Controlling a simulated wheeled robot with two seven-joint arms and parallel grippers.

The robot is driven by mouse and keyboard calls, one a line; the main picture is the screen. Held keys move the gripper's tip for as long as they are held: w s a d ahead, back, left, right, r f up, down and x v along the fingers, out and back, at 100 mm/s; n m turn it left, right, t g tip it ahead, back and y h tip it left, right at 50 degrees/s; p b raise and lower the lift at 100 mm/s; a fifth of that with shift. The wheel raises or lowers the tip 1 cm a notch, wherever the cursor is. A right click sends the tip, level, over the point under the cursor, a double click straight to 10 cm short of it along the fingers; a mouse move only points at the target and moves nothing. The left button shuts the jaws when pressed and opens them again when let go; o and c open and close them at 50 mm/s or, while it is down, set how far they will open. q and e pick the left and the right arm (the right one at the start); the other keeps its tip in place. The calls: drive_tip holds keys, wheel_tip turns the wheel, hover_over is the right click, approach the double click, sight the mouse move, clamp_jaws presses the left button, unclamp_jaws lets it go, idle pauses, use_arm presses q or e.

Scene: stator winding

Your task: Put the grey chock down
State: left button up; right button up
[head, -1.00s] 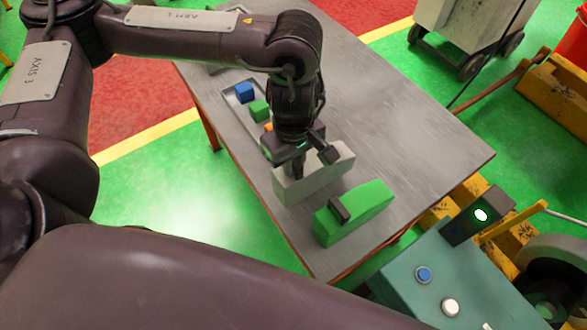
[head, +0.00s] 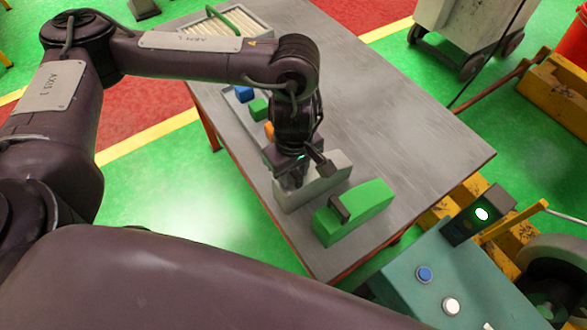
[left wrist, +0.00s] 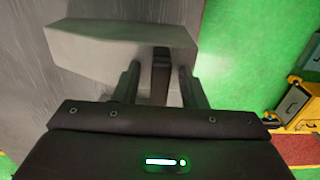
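The grey chock (head: 318,186) is a pale wedge-shaped block at the table's near edge, beside the green chock (head: 362,208). It looks to be resting on the table. In the left wrist view the grey chock (left wrist: 110,42) shows at the top, with a dark upright handle (left wrist: 161,72). My left gripper (head: 293,180) is over the grey chock in the head view. In the left wrist view its two fingers (left wrist: 160,85) stand either side of the handle, with a gap on both sides. My right gripper is not in view.
The grey table (head: 400,120) has clear room to the right and back. A tray with blue (head: 244,93), green (head: 258,108) and orange (head: 269,130) blocks lies behind the gripper. A box of pale rods (head: 225,25) stands at the far end. A teal button console (head: 425,285) is at the lower right.

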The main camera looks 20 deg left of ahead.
use_arm(q)
drive_tip(key=shift+r, duration=0.5)
wheel_tip(320, 180, up, 11)
drive_tip(key=shift+r, duration=0.15)
idle(0.8)
